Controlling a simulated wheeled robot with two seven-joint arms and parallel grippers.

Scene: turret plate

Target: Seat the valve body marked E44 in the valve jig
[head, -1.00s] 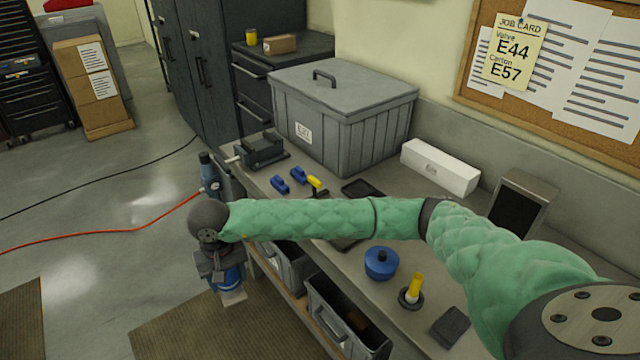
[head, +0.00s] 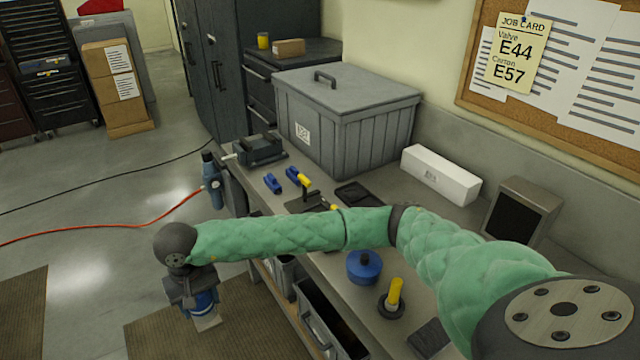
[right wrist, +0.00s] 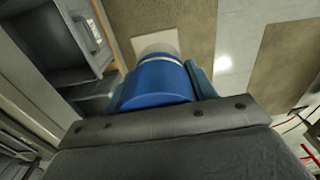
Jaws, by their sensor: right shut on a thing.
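My right gripper (head: 190,292) is shut on a blue rounded part (head: 206,302) with a pale flat end, held in front of the bench over the floor. In the right wrist view the blue part (right wrist: 158,82) sits between both fingers, with a light band and a pale square end beyond. No mark on it can be read. A dark fixture with a yellow-handled clamp (head: 304,182) stands on the bench and looks like the valve jig; my forearm hides part of that area. The job card (head: 516,52) reads Valve E44, Carton E57. My left gripper is not in view.
Open drawers (head: 325,325) lie under the front edge.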

